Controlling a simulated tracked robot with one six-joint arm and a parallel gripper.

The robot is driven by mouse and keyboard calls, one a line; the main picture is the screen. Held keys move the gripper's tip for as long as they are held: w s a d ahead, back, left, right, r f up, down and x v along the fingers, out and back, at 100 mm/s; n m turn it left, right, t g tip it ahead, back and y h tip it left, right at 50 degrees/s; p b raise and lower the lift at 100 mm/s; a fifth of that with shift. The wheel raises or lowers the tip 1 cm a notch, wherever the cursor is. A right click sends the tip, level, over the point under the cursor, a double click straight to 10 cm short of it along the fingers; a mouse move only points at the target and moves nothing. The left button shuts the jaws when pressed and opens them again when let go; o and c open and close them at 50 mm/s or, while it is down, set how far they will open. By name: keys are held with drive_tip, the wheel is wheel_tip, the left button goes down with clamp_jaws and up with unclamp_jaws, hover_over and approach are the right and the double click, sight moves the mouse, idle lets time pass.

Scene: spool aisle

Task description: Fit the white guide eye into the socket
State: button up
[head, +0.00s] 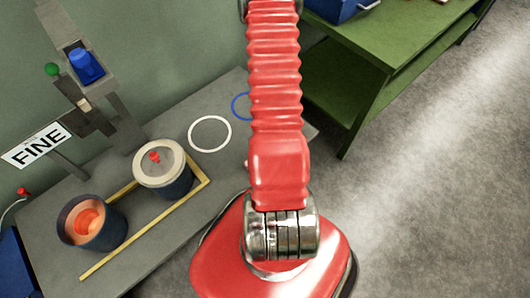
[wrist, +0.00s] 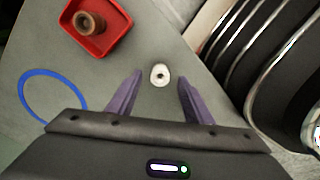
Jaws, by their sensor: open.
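A small white guide eye (wrist: 159,74) with a dark hole lies on the grey bench top in the wrist view. My gripper (wrist: 160,83) is open, its two purple fingers apart on either side of the guide eye. A gap shows between the eye and each finger, and nothing is held. I cannot tell how high the fingertips are above the bench. In the head view my red arm hides the gripper and the guide eye. I cannot pick out the socket in either view.
A red tray (wrist: 98,45) holds a brown ring-shaped part (wrist: 89,24). A blue ring (wrist: 52,94) lies at left. In the head view, the bench (head: 225,165) bears a white ring (head: 210,134), a lidded pot (head: 160,169) and an open pot (head: 92,223). A green shelf (head: 400,55) stands right.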

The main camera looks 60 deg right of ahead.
drive_tip(key=shift+f, duration=0.75)
drive_tip(key=c, duration=1.1)
drive_tip(key=shift+r, duration=0.2)
drive_tip(key=shift+r, duration=4.85)
